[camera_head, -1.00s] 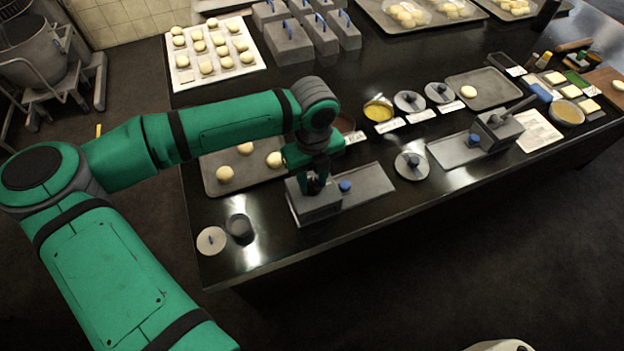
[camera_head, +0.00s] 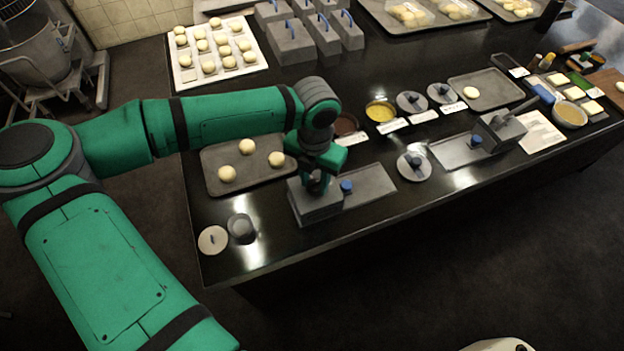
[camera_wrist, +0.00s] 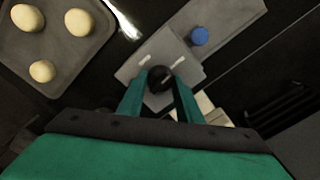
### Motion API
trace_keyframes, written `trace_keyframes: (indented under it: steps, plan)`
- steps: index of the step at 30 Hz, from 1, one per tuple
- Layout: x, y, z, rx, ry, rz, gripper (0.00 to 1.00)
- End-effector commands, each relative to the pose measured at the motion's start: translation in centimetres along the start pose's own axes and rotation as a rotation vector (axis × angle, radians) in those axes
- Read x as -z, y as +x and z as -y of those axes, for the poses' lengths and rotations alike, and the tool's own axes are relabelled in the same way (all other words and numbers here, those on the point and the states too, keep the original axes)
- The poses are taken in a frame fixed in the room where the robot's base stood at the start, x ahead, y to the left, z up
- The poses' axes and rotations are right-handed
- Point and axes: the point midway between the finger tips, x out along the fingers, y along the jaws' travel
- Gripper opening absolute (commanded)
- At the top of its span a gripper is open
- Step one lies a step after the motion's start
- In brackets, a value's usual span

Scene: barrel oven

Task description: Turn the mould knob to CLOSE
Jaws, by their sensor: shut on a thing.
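The mould is a grey block (camera_head: 313,210) at the left end of a flat grey plate near the table's front edge. In the wrist view the block (camera_wrist: 137,68) carries a round black knob (camera_wrist: 160,76) with a pale mark on each side of it; the lettering cannot be read. My gripper (camera_head: 316,184) points down over the block. In the wrist view its two green fingers (camera_wrist: 160,90) are shut on the knob, one on each side. In the head view my gripper hides the knob.
A blue knob (camera_head: 346,186) stands on the plate just right of the block. A tray (camera_head: 213,184) with dough balls lies behind my gripper. A dark cup (camera_head: 240,226) and a round lid (camera_head: 212,239) sit to the left. A second lever mould (camera_head: 499,128) stands farther right.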

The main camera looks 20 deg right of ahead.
Motion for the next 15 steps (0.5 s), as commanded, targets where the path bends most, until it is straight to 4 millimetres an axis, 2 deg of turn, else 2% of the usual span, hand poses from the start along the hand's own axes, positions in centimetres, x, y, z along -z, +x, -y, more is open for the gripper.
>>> trace_keyframes:
  steps: [6,15]
  plan:
    - [0.02,0.06,-0.15,-0.005,0.159,-0.003,0.09]
    - [0.16,0.04,-0.27,-0.002,0.285,-0.002,0.1]
